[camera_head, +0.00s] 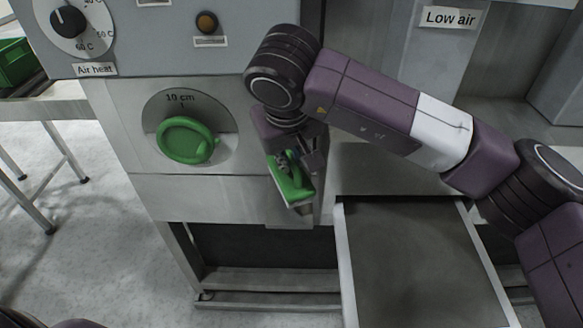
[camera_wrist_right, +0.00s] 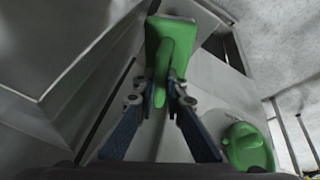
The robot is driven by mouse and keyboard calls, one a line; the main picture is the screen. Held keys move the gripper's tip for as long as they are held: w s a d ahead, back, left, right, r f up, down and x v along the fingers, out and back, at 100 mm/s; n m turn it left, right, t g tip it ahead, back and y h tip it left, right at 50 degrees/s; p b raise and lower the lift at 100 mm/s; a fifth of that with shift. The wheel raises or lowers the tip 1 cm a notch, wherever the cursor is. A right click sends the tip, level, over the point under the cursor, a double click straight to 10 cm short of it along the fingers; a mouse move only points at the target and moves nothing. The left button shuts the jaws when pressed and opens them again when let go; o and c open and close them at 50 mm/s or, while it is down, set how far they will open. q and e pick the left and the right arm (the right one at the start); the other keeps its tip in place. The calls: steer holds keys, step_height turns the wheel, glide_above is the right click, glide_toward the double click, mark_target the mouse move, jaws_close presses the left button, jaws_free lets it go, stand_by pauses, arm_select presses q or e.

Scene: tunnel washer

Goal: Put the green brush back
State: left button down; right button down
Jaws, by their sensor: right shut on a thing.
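The green brush (camera_head: 291,187) is in my right gripper (camera_head: 284,160), which is shut on its handle. My left gripper is not in view.
The drawer's flat bottom (camera_head: 415,255) is bare. A black dial (camera_head: 68,20) and an amber button (camera_head: 206,22) are on the panel above. A green crate (camera_head: 16,62) stands on a table at the far left. The floor at left is clear.

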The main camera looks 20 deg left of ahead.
mark_target(291, 176)
steer(key=shift+f+p, duration=0.7)
steer(key=shift+f, duration=1.25)
steer(key=shift+w+f+p, duration=0.2)
steer(key=shift+f+p, duration=0.1)
steer(key=shift+f, duration=0.15)
steer(key=c, duration=2)
jaws_free()
